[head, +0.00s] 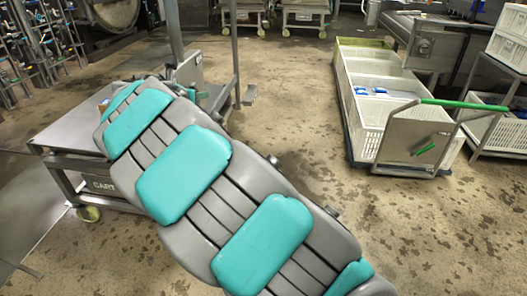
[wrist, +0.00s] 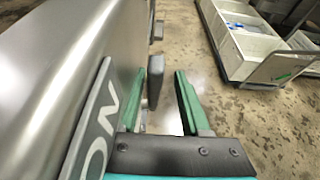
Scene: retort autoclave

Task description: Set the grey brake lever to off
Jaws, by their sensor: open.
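In the wrist view the grey brake lever (wrist: 154,88) is an upright dark grey bar, seen between the two green fingers of my gripper (wrist: 162,98). The fingers are apart, one on each side of the lever as seen, and not closed on it. I cannot tell whether either finger touches it. A grey plate with white "ON" lettering (wrist: 98,120) is close by at the lower left, beside a smooth steel surface (wrist: 60,60). In the head view the cart (head: 75,135) stands at the left, and my arm hides most of my gripper and the lever.
White crates (head: 375,110) on a low trolley with a green handle (head: 475,105) stand at the right. A steel post (head: 236,45) rises near the cart. The wet floor (head: 295,110) between cart and trolley is clear.

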